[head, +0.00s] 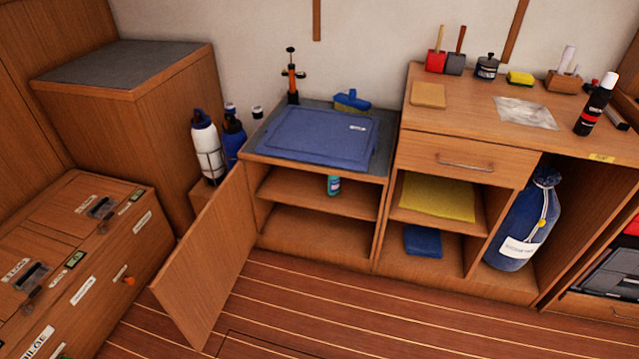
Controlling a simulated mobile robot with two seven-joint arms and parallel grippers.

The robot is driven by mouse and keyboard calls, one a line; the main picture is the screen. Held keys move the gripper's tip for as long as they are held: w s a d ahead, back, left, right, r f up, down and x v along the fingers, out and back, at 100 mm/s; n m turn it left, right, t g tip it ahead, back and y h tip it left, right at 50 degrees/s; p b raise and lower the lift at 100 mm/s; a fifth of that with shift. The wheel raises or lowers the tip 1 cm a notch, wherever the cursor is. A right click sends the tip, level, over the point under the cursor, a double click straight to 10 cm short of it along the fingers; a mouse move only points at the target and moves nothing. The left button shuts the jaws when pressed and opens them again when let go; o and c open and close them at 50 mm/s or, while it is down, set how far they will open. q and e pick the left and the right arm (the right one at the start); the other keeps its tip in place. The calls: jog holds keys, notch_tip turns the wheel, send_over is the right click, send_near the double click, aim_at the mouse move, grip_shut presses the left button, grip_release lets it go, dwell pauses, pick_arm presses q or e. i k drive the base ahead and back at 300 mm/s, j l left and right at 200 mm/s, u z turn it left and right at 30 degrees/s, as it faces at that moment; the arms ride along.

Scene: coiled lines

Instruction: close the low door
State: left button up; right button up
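The low door (207,271) is a plain wooden panel on the low cabinet with the grey top (383,135). It stands wide open, hinged at the cabinet's left side and swung out toward me over the floor. I see no handle on the side of the door facing me. Neither of my grippers is in the head view.
A labelled wooden chest (140,228) stands close left of the door. White (206,144) and blue bottles sit behind the door. A blue folded case (318,138) lies on the cabinet top. The striped wooden floor (330,310) before the cabinet is clear.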

aim_at(194, 286)
jog(key=i+j, duration=0.15)
jog(key=j, duration=0.2)
jog(key=i+j+u, duration=0.1)
jog(key=j, duration=0.25)
jog(key=i+j, duration=0.2)
jog(key=j, duration=0.15)
jog(key=i+j, duration=0.2)
jog(key=j, duration=0.15)
jog(key=k+u, duration=0.05)
